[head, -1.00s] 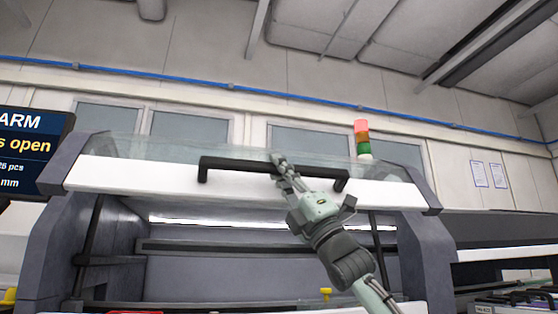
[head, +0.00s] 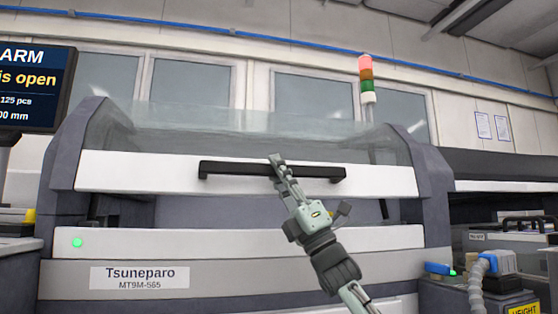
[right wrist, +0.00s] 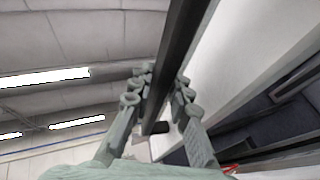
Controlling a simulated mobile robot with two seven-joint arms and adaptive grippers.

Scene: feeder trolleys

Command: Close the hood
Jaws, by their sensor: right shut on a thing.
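The hood (head: 120,173) of the machine is a white front panel with a clear top. It is lowered part way, with a dark gap between its lower edge and the white machine front (head: 240,245). A black bar handle (head: 225,169) runs across the hood. In the right wrist view the handle (right wrist: 176,65) passes between the two fingers (right wrist: 160,85). My left gripper is not in view.
A screen (head: 38,88) at the left shows "is open". A red, orange and green signal tower (head: 367,78) stands behind the hood. Grey side housings (head: 428,190) flank it. Other equipment (head: 490,275) stands at the right.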

